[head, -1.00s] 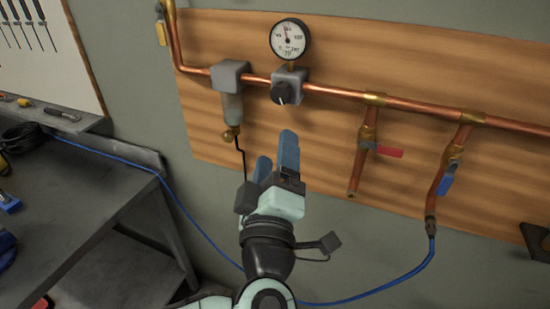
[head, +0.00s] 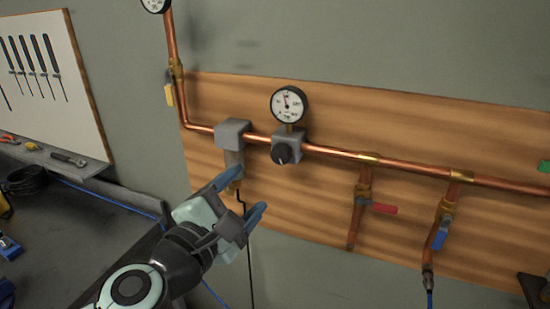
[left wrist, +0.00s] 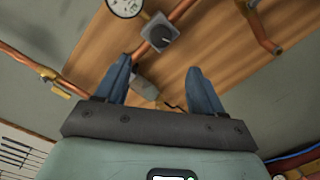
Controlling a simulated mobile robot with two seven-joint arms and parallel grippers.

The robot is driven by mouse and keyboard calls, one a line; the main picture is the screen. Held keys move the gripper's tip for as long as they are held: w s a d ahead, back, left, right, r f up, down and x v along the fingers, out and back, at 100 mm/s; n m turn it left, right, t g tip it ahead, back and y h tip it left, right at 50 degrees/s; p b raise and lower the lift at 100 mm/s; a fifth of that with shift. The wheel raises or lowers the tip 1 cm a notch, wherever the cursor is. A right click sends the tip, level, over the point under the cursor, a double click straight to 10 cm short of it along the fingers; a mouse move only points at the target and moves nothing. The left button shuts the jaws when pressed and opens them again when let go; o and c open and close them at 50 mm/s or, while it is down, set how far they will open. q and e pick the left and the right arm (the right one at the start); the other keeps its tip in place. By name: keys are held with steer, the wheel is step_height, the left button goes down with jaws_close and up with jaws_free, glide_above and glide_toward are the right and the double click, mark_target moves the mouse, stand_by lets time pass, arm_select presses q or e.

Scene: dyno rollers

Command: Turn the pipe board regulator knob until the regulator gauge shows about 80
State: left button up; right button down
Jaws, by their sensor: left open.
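The regulator knob (head: 281,153) is a round black knob with a white mark, on a grey block on the copper pipe. The round white regulator gauge (head: 290,103) stands just above it; its needle points roughly up, and its numbers are too small to read. My left gripper (head: 247,192) is open and empty, below and left of the knob, apart from it. In the left wrist view, the knob (left wrist: 160,37) shows ahead, beyond and between the two blue fingers (left wrist: 160,85), with the gauge (left wrist: 125,5) partly cut off at the top. My right gripper is not in view.
The wooden pipe board (head: 330,220) is on the wall. A grey filter unit (head: 233,135) is left of the knob, partly behind my fingers. A red-handled valve (head: 382,208) and a blue-handled valve (head: 440,235) hang to the right. A dark bench (head: 60,235) stands at left.

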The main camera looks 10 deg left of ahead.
mark_target(278, 157)
arm_select(q)
steer(key=x, duration=1.2)
steer(key=shift+w+d, duration=0.1)
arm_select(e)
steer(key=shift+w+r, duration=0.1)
arm_select(q)
steer(key=c, duration=1.1)
steer(key=shift+o, duration=0.2)
steer(key=m+p, duration=0.2)
steer(key=m, duration=0.1)
steer(key=shift+r+m+p, duration=0.2)
steer(key=shift+m+p, duration=0.1)
steer(key=shift+p, duration=0.05)
steer(key=shift+m, duration=0.4)
steer(key=shift+f, duration=0.2)
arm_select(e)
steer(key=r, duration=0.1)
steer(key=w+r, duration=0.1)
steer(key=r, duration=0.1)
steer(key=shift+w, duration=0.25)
